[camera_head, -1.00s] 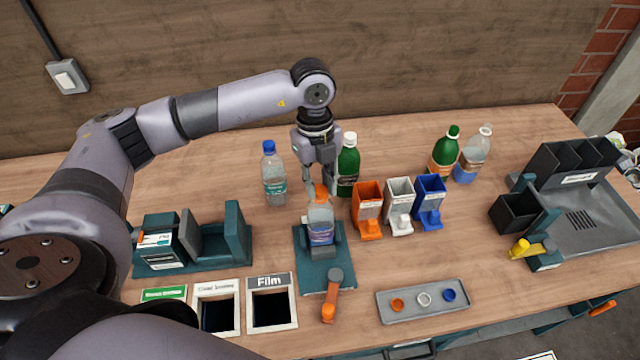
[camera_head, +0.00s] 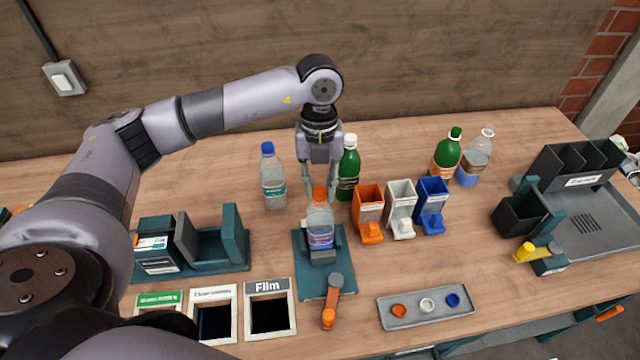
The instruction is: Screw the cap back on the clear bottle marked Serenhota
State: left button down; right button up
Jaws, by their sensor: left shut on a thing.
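A clear bottle (camera_head: 320,222) with a blue and purple label stands upright in a clamp on a teal base plate (camera_head: 309,277). The label's words are too small to read. An orange cap (camera_head: 320,194) sits at the top of its neck. My left gripper (camera_head: 319,190) points down from above, its fingers on either side of the orange cap, shut on it. Whether the cap's thread is engaged cannot be told. My right gripper is not in view.
A blue-capped clear bottle (camera_head: 272,178) and a green bottle (camera_head: 348,168) stand close behind. Orange, white and blue dispensers (camera_head: 369,205) are to the right. A clamp lever (camera_head: 331,300) and a grey cap tray (camera_head: 430,314) lie in front. Two bottles (camera_head: 446,155) stand farther right.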

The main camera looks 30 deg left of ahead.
pick_arm(q)
jog(key=shift+f+m+b, duration=0.15)
jog(key=shift+m+b, duration=0.55)
jog(key=shift+m, duration=0.4)
jog(key=shift+m+y+b, duration=0.3)
jog(key=shift+m+b, duration=0.15)
jog(key=shift+m, duration=1.05)
jog(key=shift+m+b, duration=0.75)
jog(key=shift+m, duration=0.05)
jog(key=m+b, duration=0.1)
jog(key=m, duration=0.1)
jog(key=shift+m+y, duration=0.3)
jog(key=shift+m+b, duration=0.3)
jog(key=shift+m, duration=0.1)
